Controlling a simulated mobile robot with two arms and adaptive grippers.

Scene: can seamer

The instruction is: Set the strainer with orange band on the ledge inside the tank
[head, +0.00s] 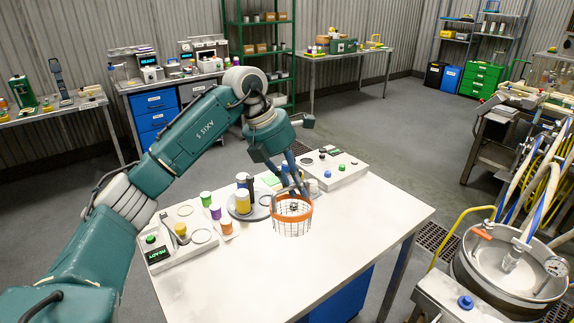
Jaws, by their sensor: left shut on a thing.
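I cannot tell whether the basket touches the table top. A round steel vessel (510,272), which may be the tank, stands at the lower right, apart from the table, with a gauge and fitting on top. My right gripper is not in view.
The white table (340,262) is clear at its front and right. A yellow pipe (462,225) and hoses stand by the vessel.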

